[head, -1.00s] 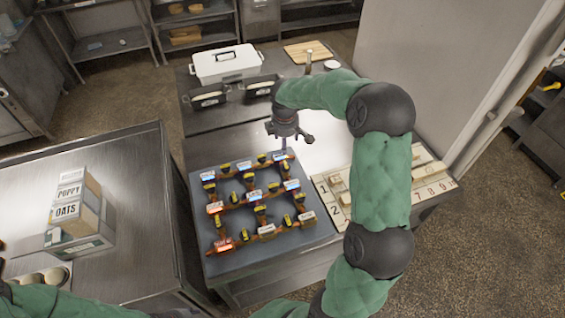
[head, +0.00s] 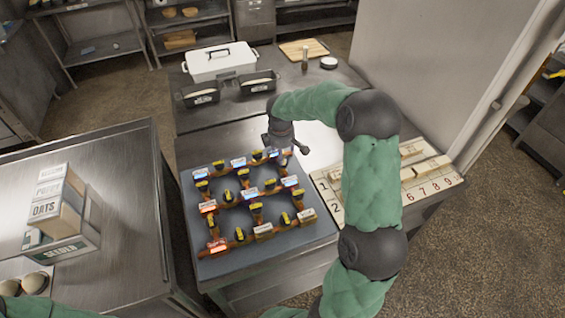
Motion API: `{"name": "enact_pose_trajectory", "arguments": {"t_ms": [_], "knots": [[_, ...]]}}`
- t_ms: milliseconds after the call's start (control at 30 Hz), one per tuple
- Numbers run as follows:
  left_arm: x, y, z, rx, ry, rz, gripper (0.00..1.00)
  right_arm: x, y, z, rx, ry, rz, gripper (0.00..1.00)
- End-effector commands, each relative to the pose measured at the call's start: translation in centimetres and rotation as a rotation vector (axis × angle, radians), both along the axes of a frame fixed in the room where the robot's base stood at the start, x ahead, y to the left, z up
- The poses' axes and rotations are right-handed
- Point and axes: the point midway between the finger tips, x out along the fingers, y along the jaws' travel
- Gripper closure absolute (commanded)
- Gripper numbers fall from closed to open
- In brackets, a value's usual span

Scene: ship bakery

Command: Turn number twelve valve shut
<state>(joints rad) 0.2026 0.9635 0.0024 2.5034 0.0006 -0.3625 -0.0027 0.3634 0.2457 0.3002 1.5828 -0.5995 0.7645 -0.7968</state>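A dark valve board (head: 315,240) lies on the metal table, carrying rows of copper pipe with several yellow-and-black valves (head: 256,208) and small lit or white labels. The label numbers are too small to read, so I cannot tell which valve is number twelve, nor how its handle is turned. My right gripper (head: 288,146) points down at the board's back right corner, close to the back row of valves. Its fingers are small and partly hidden, and I cannot tell whether it touches a valve. My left gripper is out of view.
A numbered wooden tray (head: 436,186) with wooden blocks lies right of the board, partly behind my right arm. Two black loaf tins (head: 200,97) and a white lidded box (head: 220,62) stand behind. Cartons (head: 58,205) stand on the left table, whose middle is clear.

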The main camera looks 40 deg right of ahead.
Motion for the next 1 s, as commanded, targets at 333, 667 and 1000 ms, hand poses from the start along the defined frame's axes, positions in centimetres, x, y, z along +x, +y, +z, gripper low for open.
{"name": "enact_pose_trajectory", "arguments": {"t_ms": [333,667,1000], "knots": [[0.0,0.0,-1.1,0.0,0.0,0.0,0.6,0.8,-0.8,-5.8,0.002,0.001,-0.001,0.37],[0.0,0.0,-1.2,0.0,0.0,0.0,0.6,1.1,-1.1,-7.3,0.001,-0.001,-0.001,0.37],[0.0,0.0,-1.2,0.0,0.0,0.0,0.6,1.1,-1.1,-7.3,0.002,0.0,-0.001,0.79]]}}
